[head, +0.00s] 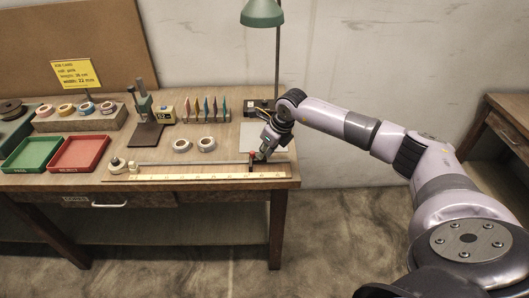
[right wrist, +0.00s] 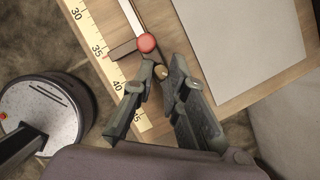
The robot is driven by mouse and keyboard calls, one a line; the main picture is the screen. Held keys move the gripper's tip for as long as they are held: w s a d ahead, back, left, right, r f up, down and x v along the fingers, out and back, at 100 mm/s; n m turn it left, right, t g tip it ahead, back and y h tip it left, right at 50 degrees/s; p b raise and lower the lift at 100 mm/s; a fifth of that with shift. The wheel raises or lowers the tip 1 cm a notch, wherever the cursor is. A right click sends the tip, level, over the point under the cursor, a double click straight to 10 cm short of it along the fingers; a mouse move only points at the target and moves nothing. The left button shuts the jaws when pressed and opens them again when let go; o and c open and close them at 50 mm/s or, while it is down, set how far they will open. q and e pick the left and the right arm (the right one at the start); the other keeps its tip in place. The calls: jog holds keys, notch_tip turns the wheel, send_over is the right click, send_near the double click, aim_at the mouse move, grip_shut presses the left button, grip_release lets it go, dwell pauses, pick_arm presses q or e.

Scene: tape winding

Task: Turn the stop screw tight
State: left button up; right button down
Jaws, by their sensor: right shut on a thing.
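The stop (right wrist: 125,49) is a dark brown block lying across the rail, close to the ruler's high-number end in the right wrist view. A round red knob (right wrist: 147,43) sits on it; the red also shows in the head view (head: 252,154). The small brass-coloured screw head (right wrist: 161,72), which I take for the stop screw, is between the fingertips of my right gripper (right wrist: 160,70). My right gripper (head: 264,153) is shut on it, just right of the red knob in the head view. The screw's thread is hidden. My left gripper is not in view.
The ruler (head: 200,176) runs along the table's front edge, with the rail (head: 190,163) behind it. Two tape rolls (head: 206,144) lie behind the rail. A red tray (head: 80,153) and green tray (head: 31,153) stand left. A pale sheet (right wrist: 240,45) lies beside the gripper.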

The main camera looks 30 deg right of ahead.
jog(key=n+b, duration=0.1)
jog(key=n+y+b, duration=0.1)
jog(key=n+b, duration=0.1)
jog(key=shift+w+d+f+g, duration=0.15)
jog(key=shift+d+g, duration=0.05)
jog(key=shift+g, duration=0.1)
jog(key=shift+n+g+y+b, duration=0.45)
jog(key=shift+n+b, duration=0.65)
jog(key=shift+n, duration=0.7)
jog(key=shift+r, duration=0.2)
jog(key=c, duration=1.6)
grip_release()
jog(key=v, duration=1.2)
jog(key=shift+w+d, duration=0.1)
jog(key=shift+d, duration=0.05)
